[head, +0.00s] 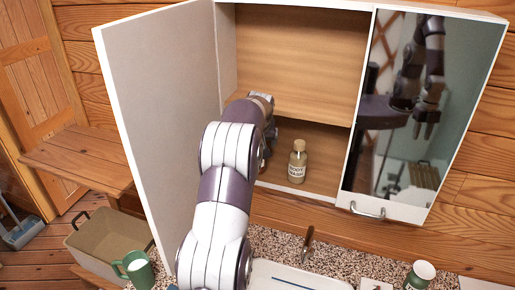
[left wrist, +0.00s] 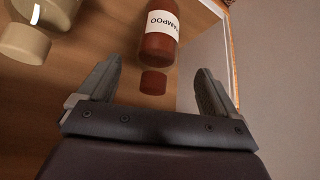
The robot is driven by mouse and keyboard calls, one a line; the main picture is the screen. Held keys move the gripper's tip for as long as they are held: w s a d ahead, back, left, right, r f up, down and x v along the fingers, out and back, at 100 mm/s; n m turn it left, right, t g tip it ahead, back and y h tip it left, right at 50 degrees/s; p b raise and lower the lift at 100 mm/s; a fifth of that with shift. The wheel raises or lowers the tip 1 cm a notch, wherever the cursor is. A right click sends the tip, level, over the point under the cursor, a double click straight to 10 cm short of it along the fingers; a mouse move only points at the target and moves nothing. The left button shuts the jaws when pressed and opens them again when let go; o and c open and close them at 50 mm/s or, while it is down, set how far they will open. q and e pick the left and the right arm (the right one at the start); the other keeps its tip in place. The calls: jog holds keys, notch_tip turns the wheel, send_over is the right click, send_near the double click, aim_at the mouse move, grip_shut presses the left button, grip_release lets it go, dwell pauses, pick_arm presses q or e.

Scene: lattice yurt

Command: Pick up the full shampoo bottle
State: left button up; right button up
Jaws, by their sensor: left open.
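The shampoo bottle (left wrist: 160,32) is red-brown with a white label and a dark red cap (left wrist: 153,82). It shows in the left wrist view, upside down in the picture, and looks filled with colour throughout. My left gripper (left wrist: 159,66) is open, its fingers either side of the cap in the picture. I see no contact, and cannot tell how deep the fingers reach. In the head view my left arm reaches into the cabinet's lower compartment and hides the shampoo bottle and most of the gripper. My right gripper shows at most as a mirror reflection.
A pale body wash bottle (head: 297,162) with a tan cap stands right of my arm. The cabinet's left door (head: 160,110) is open; the mirrored right door (head: 425,100) looks shut. A shelf (head: 300,110) lies above. A green mug (head: 137,270) stands on the counter below.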

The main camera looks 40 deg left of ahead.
pick_arm(q)
jog(key=p+x, duration=0.4)
jog(key=x, duration=0.2)
jog(key=shift+w, duration=0.3)
jog(key=shift+s+r, duration=0.1)
jog(key=shift+r, duration=0.05)
jog(key=shift+c, duration=0.8)
jog(key=c, duration=1.1)
